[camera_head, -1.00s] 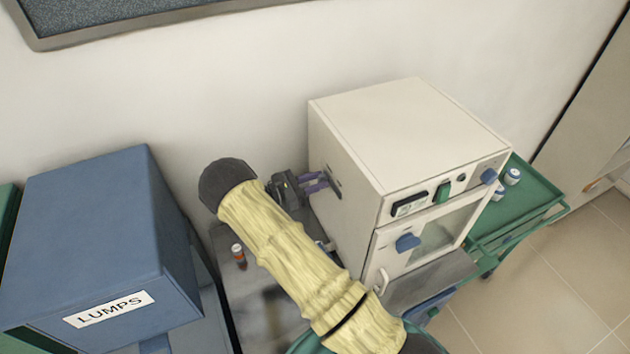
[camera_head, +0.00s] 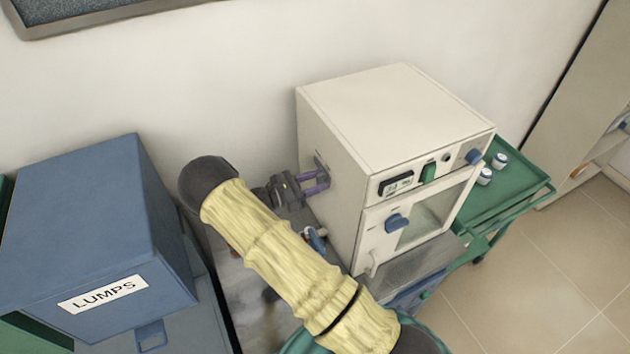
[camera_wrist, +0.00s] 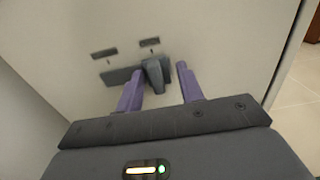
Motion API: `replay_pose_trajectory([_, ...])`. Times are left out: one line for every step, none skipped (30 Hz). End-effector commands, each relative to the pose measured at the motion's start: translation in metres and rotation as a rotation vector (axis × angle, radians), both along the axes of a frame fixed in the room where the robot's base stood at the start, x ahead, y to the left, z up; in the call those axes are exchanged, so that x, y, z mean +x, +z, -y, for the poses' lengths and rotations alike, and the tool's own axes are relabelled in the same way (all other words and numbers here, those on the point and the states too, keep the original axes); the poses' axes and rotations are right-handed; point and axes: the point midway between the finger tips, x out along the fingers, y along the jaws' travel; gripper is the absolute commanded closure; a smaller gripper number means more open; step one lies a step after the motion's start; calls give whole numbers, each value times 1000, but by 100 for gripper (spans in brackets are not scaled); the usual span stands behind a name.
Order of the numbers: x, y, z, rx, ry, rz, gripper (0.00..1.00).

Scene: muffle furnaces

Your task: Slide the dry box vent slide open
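The dry box (camera_head: 395,120) is a cream cabinet with a glass-windowed front door, standing against the wall in the head view. Its vent slide is on the left side wall; in the wrist view it shows as a grey strip (camera_wrist: 122,76) with an upright dark tab (camera_wrist: 155,74). Two dark vent slots lie above the strip. My gripper (camera_head: 320,182) is at that side wall. In the wrist view its purple fingers (camera_wrist: 158,82) are apart, one on each side of the tab, with a gap visible at the right finger. Contact at the left finger is unclear.
A blue bin (camera_head: 100,235) marked LUMPS stands left of my arm. A green cart (camera_head: 510,195) with small white jars is right of the dry box. A blue-handled item (camera_head: 316,239) lies below my gripper. The wall is close behind.

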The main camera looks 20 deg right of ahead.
Motion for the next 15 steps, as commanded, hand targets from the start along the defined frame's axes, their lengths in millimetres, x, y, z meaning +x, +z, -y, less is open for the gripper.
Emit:
replay_pose_trajectory([-1,1,0,-2,-2,0,65])
replay_pose_trajectory([0,1,0,-2,-1,0,65])
replay_pose_trajectory([0,1,-1,-2,-1,1,65])
replay_pose_trajectory([0,1,-1,-2,0,1,65])
replay_pose_trajectory([0,1,-1,-2,0,1,65])
replay_pose_trajectory([0,1,-1,-2,0,1,65])
replay_pose_trajectory([0,1,-1,-2,1,1,65])
replay_pose_trajectory([0,1,-1,-2,1,1,65])
replay_pose_trajectory([0,1,-1,-2,1,1,65])
replay_pose_trajectory([0,1,-1,-2,1,1,65])
replay_pose_trajectory([0,1,-2,-2,1,2,65])
replay_pose_trajectory([0,0,-3,-2,2,2,65])
replay_pose_trajectory([0,0,-5,-1,2,2,65])
replay_pose_trajectory([-1,0,-7,0,2,3,65])
replay_pose_trajectory([-1,-1,-10,0,3,3,65])
